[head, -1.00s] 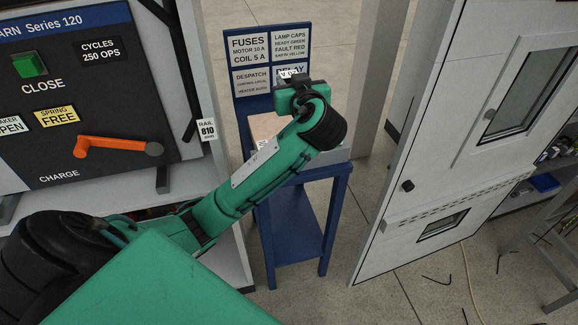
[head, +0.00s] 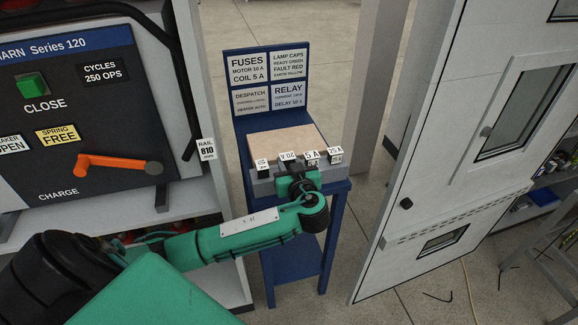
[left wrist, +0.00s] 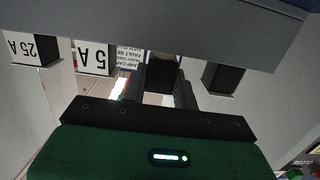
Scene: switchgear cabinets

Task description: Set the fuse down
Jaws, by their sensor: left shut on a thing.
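The fuse (head: 287,157) is in the jaws of my left gripper (head: 289,170), at the front edge of the grey tray (head: 262,187) on the blue stand. Its white label reads upside down, apparently 20 A. In the left wrist view the fuse shows as a dark block (left wrist: 160,76) between the fingers of my left gripper (left wrist: 160,90). It sits between the 5 A label and another black block. Whether its underside touches the tray is hidden. My right gripper is not in view.
Along the tray's front stand a block with a label (head: 262,163) left of the fuse, and a 5 A block (head: 312,157) and 25 A block (head: 336,152) to its right. Behind is a bare tan surface (head: 285,143) and a label board (head: 268,78). A breaker panel (head: 75,110) stands left.

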